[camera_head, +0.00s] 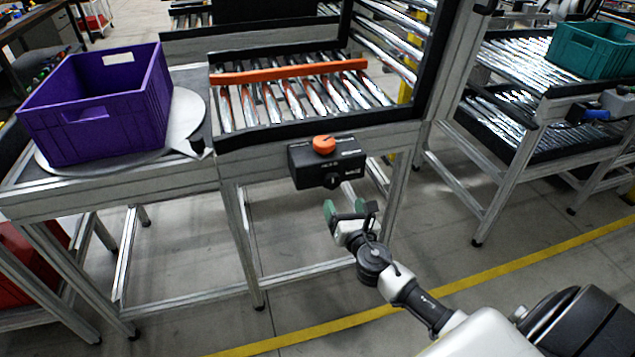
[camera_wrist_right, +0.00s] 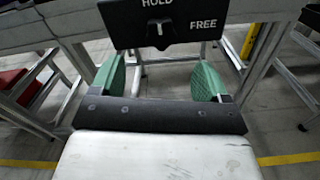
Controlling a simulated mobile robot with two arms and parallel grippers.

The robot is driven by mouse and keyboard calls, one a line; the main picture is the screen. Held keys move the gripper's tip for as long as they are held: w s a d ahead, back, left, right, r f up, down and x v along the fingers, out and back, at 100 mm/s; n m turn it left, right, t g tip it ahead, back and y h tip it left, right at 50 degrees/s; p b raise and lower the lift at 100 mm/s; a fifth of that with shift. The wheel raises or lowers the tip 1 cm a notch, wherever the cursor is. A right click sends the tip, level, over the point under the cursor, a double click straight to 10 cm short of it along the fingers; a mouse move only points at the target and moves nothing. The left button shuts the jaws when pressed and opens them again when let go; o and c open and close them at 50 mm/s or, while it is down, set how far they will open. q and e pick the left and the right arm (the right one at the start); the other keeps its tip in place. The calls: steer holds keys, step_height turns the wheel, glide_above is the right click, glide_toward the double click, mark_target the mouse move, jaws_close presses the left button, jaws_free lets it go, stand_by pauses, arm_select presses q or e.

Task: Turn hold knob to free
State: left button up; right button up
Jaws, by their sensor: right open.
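A black control box (camera_head: 327,162) is fixed to the front of the roller table. It has an orange knob (camera_head: 324,144) on top and a small black hold knob (camera_head: 332,180) on its front face. In the right wrist view the box panel (camera_wrist_right: 190,28) reads HOLD at the top and FREE to the right. The hold knob (camera_wrist_right: 159,27) shows there with a pale upright pointer below HOLD. My right gripper (camera_head: 346,210) is open and empty, just below and in front of the box. Its green fingertips (camera_wrist_right: 160,82) are apart, not touching the knob. My left gripper is out of view.
A purple crate (camera_head: 100,110) sits on a round plate at the left. An orange bar (camera_head: 288,71) lies across the rollers behind the box. A teal crate (camera_head: 592,50) stands on a rack at the right. Metal table legs (camera_head: 240,245) flank the free floor below.

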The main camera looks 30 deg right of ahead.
mark_target(333, 184)
steer(key=x, duration=0.3)
steer(key=shift+w+d, duration=0.15)
steer(key=shift+d, duration=0.05)
steer(key=x, duration=0.6)
steer(key=shift+w+a+b, duration=0.1)
steer(key=shift+a+b, duration=0.05)
steer(key=shift+b, duration=0.15)
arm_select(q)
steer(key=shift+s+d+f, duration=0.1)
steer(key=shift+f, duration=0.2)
arm_select(e)
steer(key=c, duration=0.9)
